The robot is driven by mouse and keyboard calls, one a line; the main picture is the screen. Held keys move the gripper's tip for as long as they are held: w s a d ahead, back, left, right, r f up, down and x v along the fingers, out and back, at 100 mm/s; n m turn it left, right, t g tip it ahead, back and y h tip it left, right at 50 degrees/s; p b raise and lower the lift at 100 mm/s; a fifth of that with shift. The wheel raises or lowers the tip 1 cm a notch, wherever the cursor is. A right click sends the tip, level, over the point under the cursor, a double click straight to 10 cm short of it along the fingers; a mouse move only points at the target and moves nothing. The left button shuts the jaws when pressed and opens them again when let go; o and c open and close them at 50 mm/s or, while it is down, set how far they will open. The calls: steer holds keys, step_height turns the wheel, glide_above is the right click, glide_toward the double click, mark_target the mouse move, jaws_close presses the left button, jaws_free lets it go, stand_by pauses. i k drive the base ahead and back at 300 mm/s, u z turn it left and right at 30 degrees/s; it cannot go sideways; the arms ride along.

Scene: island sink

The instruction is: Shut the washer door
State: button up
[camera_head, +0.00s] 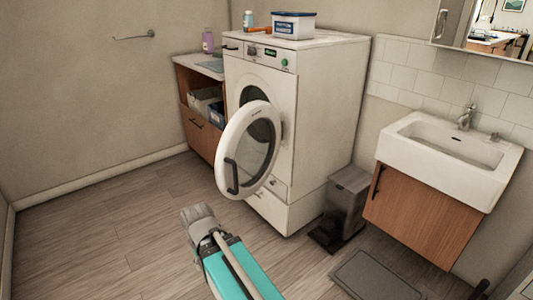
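The white washer (318,105) stands against the back wall, its front facing left of the view. Its round door (222,150) stands open, swung out from the front, with a dark glass centre and a dark handle on its near left side. My arm reaches in from the bottom of the view. My gripper (197,212) is at the arm's end, below and left of the door, apparently apart from it. The fingertips are small and unclear, so I cannot tell whether they are open. The washer's opening is mostly hidden behind the door.
A wooden cabinet (203,138) with baskets stands left of the washer. A bin (347,197), a sink (450,155) over a wooden cabinet, and a grey mat (376,277) are to the right. A tub (294,26) sits on the washer. The floor at left is clear.

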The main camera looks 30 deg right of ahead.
mark_target(227, 173)
steer(key=z, duration=0.85)
steer(key=i, duration=1)
steer(key=z, duration=0.65)
steer(key=k, duration=0.65)
